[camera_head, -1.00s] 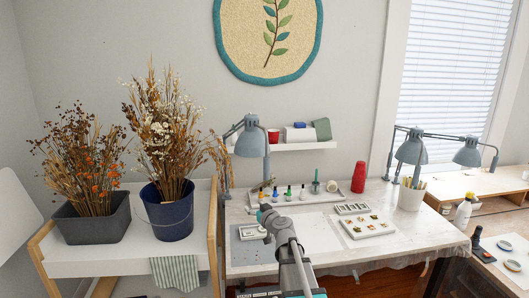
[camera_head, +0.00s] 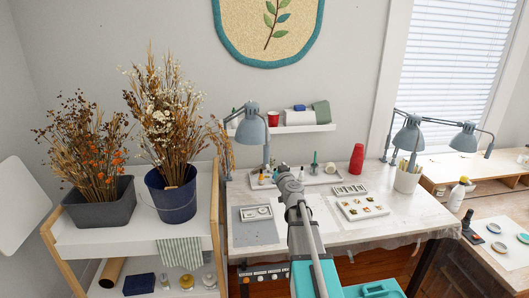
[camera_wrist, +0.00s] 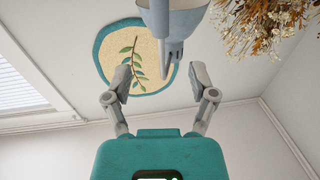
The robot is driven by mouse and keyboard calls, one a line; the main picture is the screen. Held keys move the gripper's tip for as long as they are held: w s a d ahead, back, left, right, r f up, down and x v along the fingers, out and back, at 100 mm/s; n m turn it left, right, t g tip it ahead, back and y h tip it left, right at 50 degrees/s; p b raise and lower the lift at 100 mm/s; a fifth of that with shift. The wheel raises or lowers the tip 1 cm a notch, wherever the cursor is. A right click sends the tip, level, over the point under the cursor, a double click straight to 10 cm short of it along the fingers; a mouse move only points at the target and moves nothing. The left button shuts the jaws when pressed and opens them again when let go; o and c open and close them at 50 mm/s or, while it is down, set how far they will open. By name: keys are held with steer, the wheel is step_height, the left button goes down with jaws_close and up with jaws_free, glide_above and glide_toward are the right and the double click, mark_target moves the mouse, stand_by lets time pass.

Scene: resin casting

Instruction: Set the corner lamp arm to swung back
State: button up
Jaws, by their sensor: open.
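A grey-blue lamp (camera_head: 252,129) with a jointed arm stands at the left back corner of the worktable (camera_head: 318,237). Its shade hangs over the table's back left, in front of the shelf. My gripper (camera_wrist: 162,76) is open and empty in the wrist view, its two fingers spread apart and pointing up. The lamp shade (camera_wrist: 172,18) shows above the fingers, nearer the right one and apart from both. In the head view my arm reaches up below and right of the shade; my fingertips are hard to make out there.
Two more lamps (camera_head: 408,134) (camera_head: 464,139) stand at the right. A tray (camera_head: 318,178) of small bottles lies under the corner lamp, with a red cup stack (camera_head: 357,158) to its right. Dried flowers in a blue bucket (camera_head: 172,200) stand close on the left.

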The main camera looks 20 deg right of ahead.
mark_target(267, 152)
steer(key=shift+w, duration=0.1)
steer(key=w, duration=0.4)
steer(key=w+d, duration=0.1)
steer(key=w, duration=0.4)
steer(key=w+d, duration=0.1)
steer(key=w, duration=0.3)
steer(key=shift+w, duration=0.25)
